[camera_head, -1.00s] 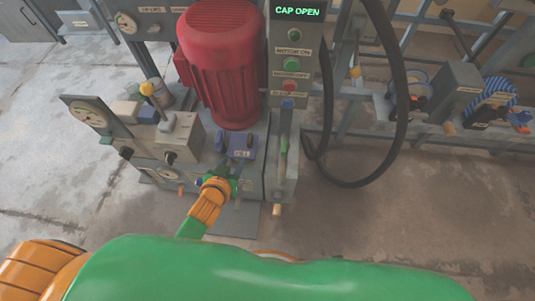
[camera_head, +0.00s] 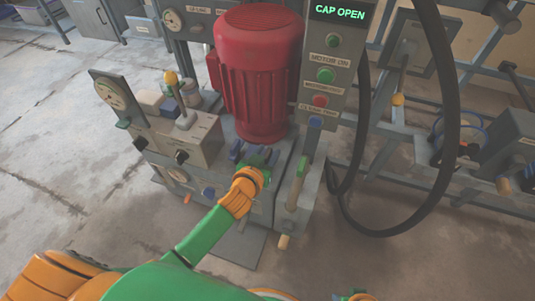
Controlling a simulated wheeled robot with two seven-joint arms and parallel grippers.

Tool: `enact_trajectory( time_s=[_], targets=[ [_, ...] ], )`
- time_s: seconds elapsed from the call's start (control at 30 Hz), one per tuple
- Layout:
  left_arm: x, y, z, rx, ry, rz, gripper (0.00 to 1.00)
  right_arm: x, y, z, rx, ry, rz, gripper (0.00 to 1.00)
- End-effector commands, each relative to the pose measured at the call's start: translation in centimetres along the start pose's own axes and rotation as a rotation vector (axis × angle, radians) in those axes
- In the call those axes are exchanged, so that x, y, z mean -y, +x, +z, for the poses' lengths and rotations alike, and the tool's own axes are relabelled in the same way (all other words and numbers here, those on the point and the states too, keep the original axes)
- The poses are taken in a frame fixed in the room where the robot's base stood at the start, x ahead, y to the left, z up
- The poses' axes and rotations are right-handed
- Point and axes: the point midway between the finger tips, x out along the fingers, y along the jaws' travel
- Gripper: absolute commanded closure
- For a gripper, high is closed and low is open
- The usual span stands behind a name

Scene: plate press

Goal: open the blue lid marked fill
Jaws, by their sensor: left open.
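The blue lid (camera_head: 237,150) sits on top of the grey machine block, just in front of the red motor. My left gripper (camera_head: 262,160) comes in from below and covers much of the lid and its label. Its green fingers are open at the lid's right and near side. I cannot tell whether they touch it, nor how far the lid is tilted. The display (camera_head: 340,12) above reads CAP OPEN. A small green and orange piece of my own body shows at the bottom edge, too little to read as an open or shut gripper.
The red motor (camera_head: 260,75) stands right behind the lid. A button panel (camera_head: 324,80) rises at its right. A lever (camera_head: 298,185) stands right of the block, a yellow-knobbed lever (camera_head: 178,95) to the left. A black hose (camera_head: 445,130) loops at the right.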

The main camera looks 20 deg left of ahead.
Motion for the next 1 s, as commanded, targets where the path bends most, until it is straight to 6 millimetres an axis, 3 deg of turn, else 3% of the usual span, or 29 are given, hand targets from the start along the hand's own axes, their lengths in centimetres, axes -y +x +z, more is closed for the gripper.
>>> enact_trajectory(
  time_s=[0.17,0.33,0.37,1.0],
  targets=[
    [0.00,-0.02,-0.02,0.000,0.000,0.000,0.53,-0.01,-0.02,0.01,0.000,0.000,0.000,0.50],
    [-0.01,-0.03,-0.02,0.000,0.000,0.000,0.98,-0.01,-0.01,0.02,0.001,0.000,0.000,0.50],
    [-0.01,-0.03,-0.02,0.000,0.000,0.000,1.00,-0.01,0.00,0.02,0.001,0.000,0.000,0.50],
    [-0.03,-0.03,0.00,0.000,-0.001,0.001,1.00,0.01,0.03,0.06,0.001,-0.001,0.000,0.50]
  ],
)
